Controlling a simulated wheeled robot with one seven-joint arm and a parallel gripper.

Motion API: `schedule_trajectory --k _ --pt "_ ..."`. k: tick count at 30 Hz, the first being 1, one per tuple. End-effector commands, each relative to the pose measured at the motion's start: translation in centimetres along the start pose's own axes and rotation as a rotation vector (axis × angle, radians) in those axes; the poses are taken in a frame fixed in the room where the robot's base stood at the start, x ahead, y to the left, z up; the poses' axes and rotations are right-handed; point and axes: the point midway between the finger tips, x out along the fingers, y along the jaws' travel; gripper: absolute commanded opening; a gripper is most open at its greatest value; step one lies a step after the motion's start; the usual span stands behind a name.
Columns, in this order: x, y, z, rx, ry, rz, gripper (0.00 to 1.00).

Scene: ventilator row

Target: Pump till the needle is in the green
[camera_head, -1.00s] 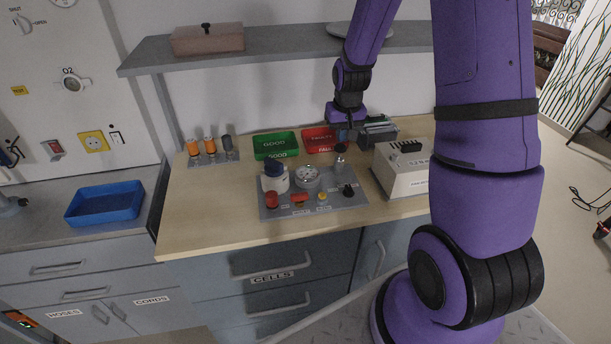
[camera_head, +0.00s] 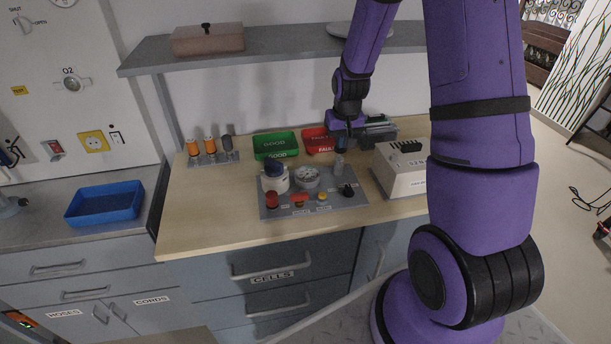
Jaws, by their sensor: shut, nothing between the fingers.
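A grey panel (camera_head: 330,203) lies on the wooden bench. A round white-faced gauge (camera_head: 307,176) is on it; its needle and any green zone are too small to read. A short metal pump cylinder (camera_head: 339,168) stands at the panel's back right. My gripper (camera_head: 341,147) is shut and points down right above this cylinder. The cylinder's dark top knob is hidden by the gripper, and I cannot tell whether they touch.
The panel also holds a white pot with a dark blue top (camera_head: 274,178), a red knob (camera_head: 271,199) and a black knob (camera_head: 347,190). A green tray (camera_head: 275,144), a red tray (camera_head: 317,140) and a beige box (camera_head: 402,171) stand close by. The bench's front left is clear.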

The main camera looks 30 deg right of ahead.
Motion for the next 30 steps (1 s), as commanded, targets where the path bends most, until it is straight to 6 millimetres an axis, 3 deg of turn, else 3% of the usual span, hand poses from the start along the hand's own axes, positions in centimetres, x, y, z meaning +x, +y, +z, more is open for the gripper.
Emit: schedule_trajectory --k 16,30 --pt "2.3 0.0 0.4 0.000 -0.003 0.000 0.00" --pt "0.5 0.0 0.1 0.000 0.000 0.000 0.00"
